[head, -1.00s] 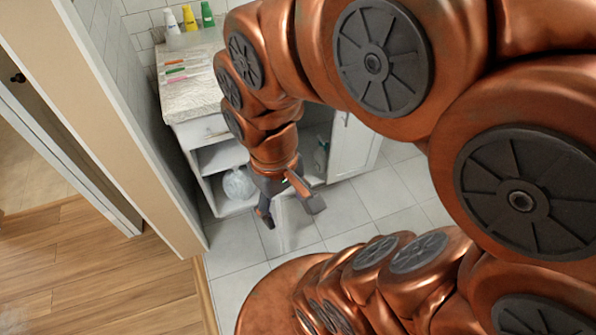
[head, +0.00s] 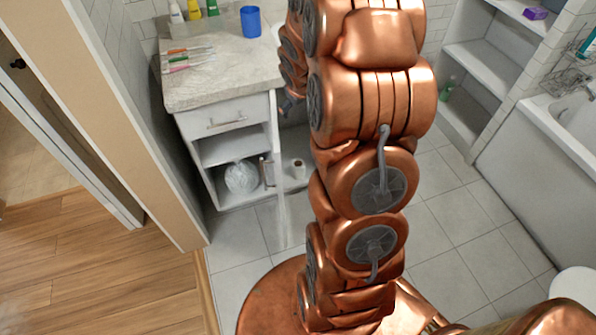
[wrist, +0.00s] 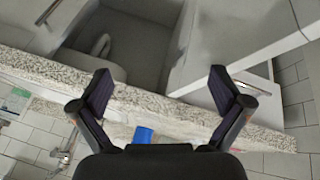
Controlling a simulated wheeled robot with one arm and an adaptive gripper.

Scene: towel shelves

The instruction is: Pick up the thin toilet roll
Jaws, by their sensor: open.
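A small, narrow pale toilet roll (head: 299,169) stands on the floor of the open cabinet under the counter in the head view. A pale rounded shape (wrist: 101,44) shows inside the cabinet in the wrist view; I cannot tell whether it is that roll. My gripper (wrist: 160,88) is open, with nothing between its fingers. It is at the counter's edge, in front of the cabinet opening. In the head view my arm hides most of the gripper and part of the cabinet.
The counter (head: 222,75) holds a blue cup (head: 250,21), toothbrushes and bottles. A clear bag-like item (head: 241,177) sits on the lower shelf. A bathtub (head: 545,150) and shelves stand right; tiled floor between is clear.

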